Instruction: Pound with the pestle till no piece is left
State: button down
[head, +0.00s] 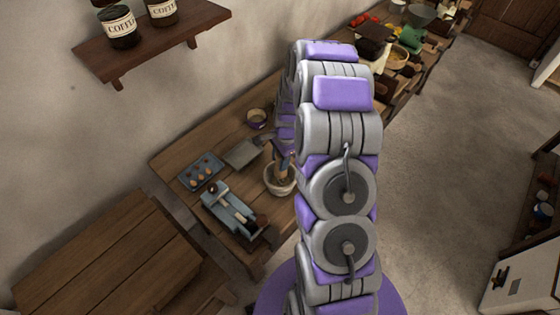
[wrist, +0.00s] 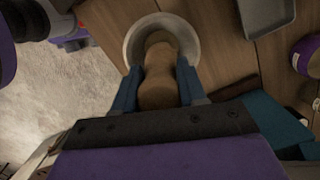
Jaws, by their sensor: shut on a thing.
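A wooden pestle (wrist: 159,62) is held between the two fingers of my gripper (wrist: 160,92), which is shut on it. The pestle's lower end is inside a pale round mortar (wrist: 134,45) in the wrist view. In the head view the mortar (head: 270,187) stands on the wooden table, with the pestle (head: 283,173) rising from it and my gripper (head: 282,158) above, partly behind my arm. The inside of the mortar is mostly hidden by the pestle, so I cannot tell whether any pieces are in it.
On the table (head: 172,158) are a grey tray (head: 242,154), a small bowl (head: 257,117), a dark tray with several round brown things (head: 200,172), and a blue-grey box-like tool (head: 230,212). Food and bowls crowd the far end. A wall shelf (head: 150,42) holds coffee jars.

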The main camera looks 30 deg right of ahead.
jog(key=shift+f, duration=0.1)
dwell(0.3)
jog(key=shift+f, duration=0.55)
jog(key=shift+f, duration=0.15)
jog(key=shift+f, duration=1.4)
jog(key=shift+r, duration=0.15)
jog(key=shift+r+p, duration=0.85)
jog(key=shift+r, duration=1.35)
jog(key=shift+f, duration=0.2)
